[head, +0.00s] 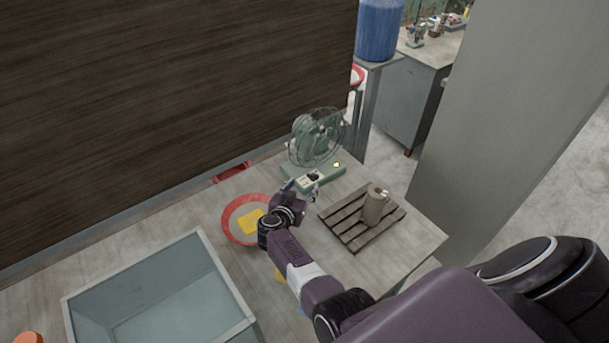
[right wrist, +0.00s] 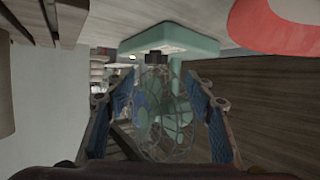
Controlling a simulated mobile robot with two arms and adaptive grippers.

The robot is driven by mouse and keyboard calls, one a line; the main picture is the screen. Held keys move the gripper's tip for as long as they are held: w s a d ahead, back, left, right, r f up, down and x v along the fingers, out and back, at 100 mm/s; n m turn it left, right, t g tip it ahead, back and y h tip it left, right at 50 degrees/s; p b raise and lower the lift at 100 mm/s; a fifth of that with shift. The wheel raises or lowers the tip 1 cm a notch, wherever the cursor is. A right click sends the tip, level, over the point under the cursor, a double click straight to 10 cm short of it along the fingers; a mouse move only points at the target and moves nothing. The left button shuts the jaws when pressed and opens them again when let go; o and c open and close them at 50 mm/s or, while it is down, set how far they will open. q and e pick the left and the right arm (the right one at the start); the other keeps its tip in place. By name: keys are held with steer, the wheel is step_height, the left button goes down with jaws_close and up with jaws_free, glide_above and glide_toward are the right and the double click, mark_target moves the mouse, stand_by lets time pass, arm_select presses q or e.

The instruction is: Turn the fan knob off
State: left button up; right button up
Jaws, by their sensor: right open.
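A green desk fan (head: 317,138) with a wire cage stands near the back edge of the table. Its pale green base (head: 327,177) faces me, with a dark knob (head: 314,176) on its front panel. My right gripper (head: 301,189) is open and empty just in front of the base. The right wrist view shows the fan upside down, its dark knob (right wrist: 156,57) between and beyond the spread fingers. I see no finger touching the knob; its exact setting is too small to tell. My left gripper is not in view.
A red-rimmed basin (head: 229,222) with a yellow item lies left of my right wrist. A slatted wooden board (head: 345,232) carrying a grey-brown jug (head: 375,207) is to the right. A clear-walled bin (head: 240,326) stands at front left. A dark wall rises behind.

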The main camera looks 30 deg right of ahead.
mark_target(312, 176)
steer(key=shift+d+f, duration=0.15)
steer(key=shift+f, duration=0.1)
steer(key=shift+d+f+b, duration=0.1)
steer(key=shift+d+b, duration=0.15)
steer(key=shift+b, duration=0.2)
steer(key=b+x, duration=0.4)
steer(key=x, duration=0.1)
steer(key=shift+d+f+b, duration=0.1)
steer(key=shift+f+b, duration=0.05)
steer(key=shift+b, duration=0.2)
steer(key=shift+w+d+b, duration=0.55)
steer(key=shift+d+b, duration=0.1)
steer(key=shift+b, duration=0.05)
